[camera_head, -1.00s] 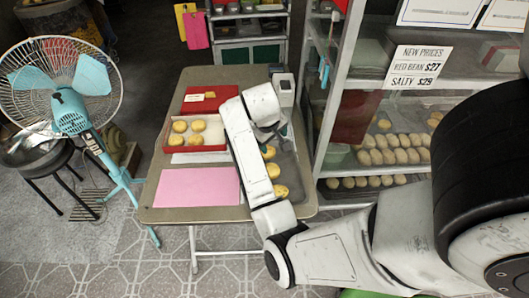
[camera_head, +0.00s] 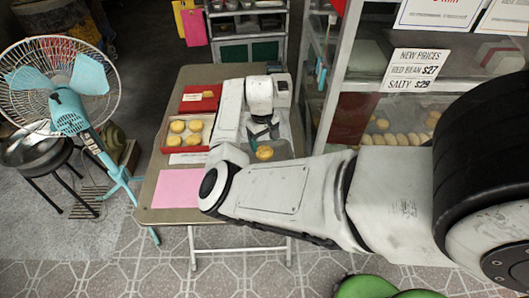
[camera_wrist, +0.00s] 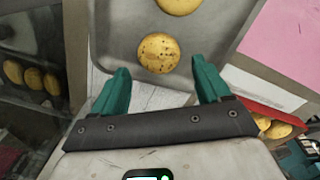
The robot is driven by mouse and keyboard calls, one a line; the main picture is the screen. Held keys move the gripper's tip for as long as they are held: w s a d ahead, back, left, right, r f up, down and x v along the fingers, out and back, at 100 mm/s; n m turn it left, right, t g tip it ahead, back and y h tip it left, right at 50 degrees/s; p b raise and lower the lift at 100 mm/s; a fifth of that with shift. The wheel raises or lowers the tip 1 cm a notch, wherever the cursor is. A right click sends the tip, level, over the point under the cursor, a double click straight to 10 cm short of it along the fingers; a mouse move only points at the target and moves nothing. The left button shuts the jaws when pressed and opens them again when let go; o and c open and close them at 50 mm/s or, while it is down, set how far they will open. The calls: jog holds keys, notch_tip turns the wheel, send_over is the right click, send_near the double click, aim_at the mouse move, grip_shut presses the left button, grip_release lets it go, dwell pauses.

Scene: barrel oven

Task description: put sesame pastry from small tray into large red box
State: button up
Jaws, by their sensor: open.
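In the wrist view a round golden pastry with dark specks (camera_wrist: 158,53) lies on the grey tray (camera_wrist: 212,35). A second pastry (camera_wrist: 179,4) is cut off at the top edge. My gripper (camera_wrist: 161,68) is open and empty, its teal fingers spread on either side of the near side of the speckled pastry. In the head view my gripper (camera_head: 263,130) points down over the tray (camera_head: 284,151), just behind a pastry (camera_head: 264,153). My arm hides much of the tray. The large red box (camera_head: 183,153) holds several pastries on the left; its edge shows in the wrist view (camera_wrist: 262,103).
A smaller red box (camera_head: 192,106) lies behind the large one. A pink sheet (camera_head: 170,190) covers the table's front left. A glass cabinet with pastries (camera_head: 400,138) stands close on the right. A fan (camera_head: 68,105) and stool are left of the table.

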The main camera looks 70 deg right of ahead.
aim_at(263, 148)
jog(key=shift+w+d+f, duration=0.1)
jog(key=shift+d+f, duration=0.05)
jog(key=shift+f, duration=0.75)
jog(key=shift+w+d+f, duration=0.1)
jog(key=shift+d+f, duration=0.05)
jog(key=shift+f, duration=0.75)
jog(key=shift+w+d+f, duration=0.1)
jog(key=shift+d+f, duration=0.05)
jog(key=shift+f, duration=0.75)
jog(key=shift+c, duration=0.3)
jog(key=c, duration=0.8)
